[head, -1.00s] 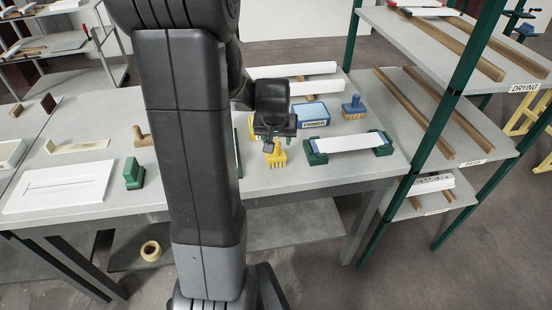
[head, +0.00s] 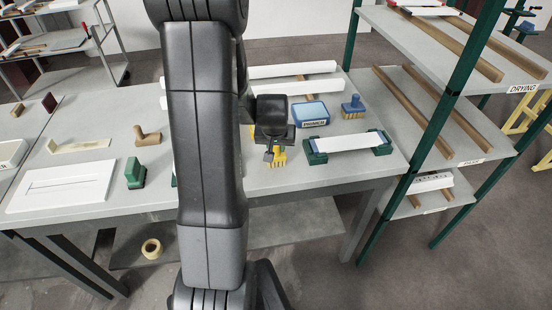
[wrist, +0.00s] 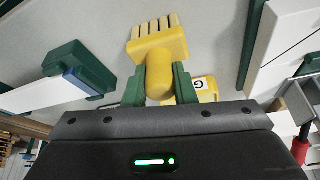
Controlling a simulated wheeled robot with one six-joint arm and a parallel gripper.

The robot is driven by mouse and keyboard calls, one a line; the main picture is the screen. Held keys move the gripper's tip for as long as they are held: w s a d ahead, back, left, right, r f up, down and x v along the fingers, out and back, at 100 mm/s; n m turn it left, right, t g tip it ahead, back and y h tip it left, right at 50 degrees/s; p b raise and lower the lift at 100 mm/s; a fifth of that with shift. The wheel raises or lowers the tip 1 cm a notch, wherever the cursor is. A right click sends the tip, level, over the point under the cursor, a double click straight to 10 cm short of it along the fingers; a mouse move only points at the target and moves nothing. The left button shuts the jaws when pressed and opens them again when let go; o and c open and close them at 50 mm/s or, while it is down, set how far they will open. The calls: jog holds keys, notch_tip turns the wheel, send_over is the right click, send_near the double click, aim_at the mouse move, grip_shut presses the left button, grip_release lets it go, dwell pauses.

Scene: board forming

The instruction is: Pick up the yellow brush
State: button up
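The yellow brush (head: 280,157) stands on the grey table with its bristles towards the table's front. In the wrist view the yellow brush (wrist: 160,48) shows pale bristles at the top and a rounded handle below. My gripper (head: 270,154) is low over the brush, and its dark body hides part of it in the head view. In the wrist view the green fingers of my gripper (wrist: 160,83) lie close along both sides of the handle, with no clear gap. The gripper looks shut on the handle. The brush looks still at table height.
A blue box (head: 310,113), a blue brush (head: 353,107) and a white bar on green holders (head: 346,143) lie to the right. A yellow item marked G (wrist: 206,87) is close beside my right finger. A green shelf rack (head: 444,110) stands at the right.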

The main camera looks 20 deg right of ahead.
jog(key=shift+r, duration=0.1)
grip_shut()
notch_tip(320, 180, up, 10)
jog(key=shift+f+b, duration=0.1)
jog(key=shift+b, duration=0.5)
jog(key=shift+o, duration=1.9)
grip_release()
jog(key=c, duration=0.3)
